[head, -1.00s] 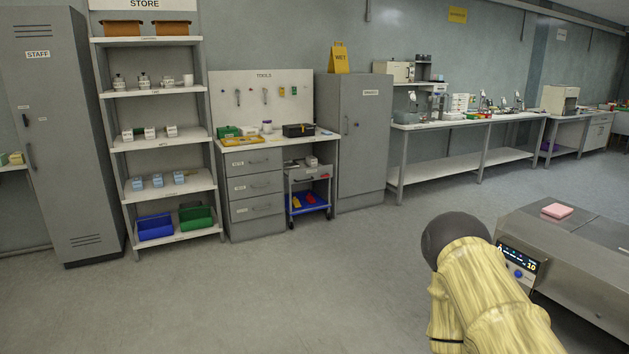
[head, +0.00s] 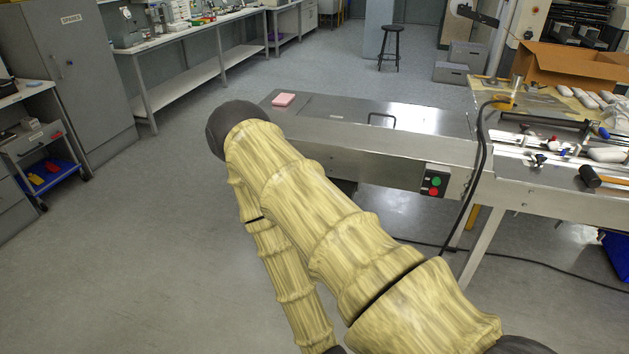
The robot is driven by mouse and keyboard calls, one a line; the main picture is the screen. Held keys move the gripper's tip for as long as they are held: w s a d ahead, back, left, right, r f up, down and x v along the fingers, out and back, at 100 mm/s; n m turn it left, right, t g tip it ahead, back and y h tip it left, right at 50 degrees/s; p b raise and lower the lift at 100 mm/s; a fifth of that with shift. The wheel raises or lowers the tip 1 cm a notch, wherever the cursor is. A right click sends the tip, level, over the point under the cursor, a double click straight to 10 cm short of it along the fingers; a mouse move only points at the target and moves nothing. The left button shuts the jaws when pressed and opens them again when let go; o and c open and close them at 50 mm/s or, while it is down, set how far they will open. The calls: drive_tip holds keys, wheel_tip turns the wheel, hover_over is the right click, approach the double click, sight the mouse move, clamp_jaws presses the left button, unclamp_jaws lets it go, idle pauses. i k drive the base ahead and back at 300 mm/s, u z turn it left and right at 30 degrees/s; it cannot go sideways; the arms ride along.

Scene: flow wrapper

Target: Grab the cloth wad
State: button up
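A small pink pad (head: 284,99) lies flat on the left end of the steel machine top (head: 340,108). It may be the cloth wad, but it is too small to tell. No other thing in view is clearly a cloth wad. My arm, in a yellow sleeve with a dark rounded joint, crosses the middle of the head view. The pink pad shows just beyond that dark joint. My gripper is not in view.
A black cable hangs to the floor. A stool (head: 389,48) stands behind.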

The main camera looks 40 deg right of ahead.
sight(553, 145)
drive_tip(key=z, duration=3.1)
drive_tip(key=i, duration=1.25)
drive_tip(key=u, duration=0.6)
drive_tip(key=i, duration=0.7)
drive_tip(key=u, duration=0.6)
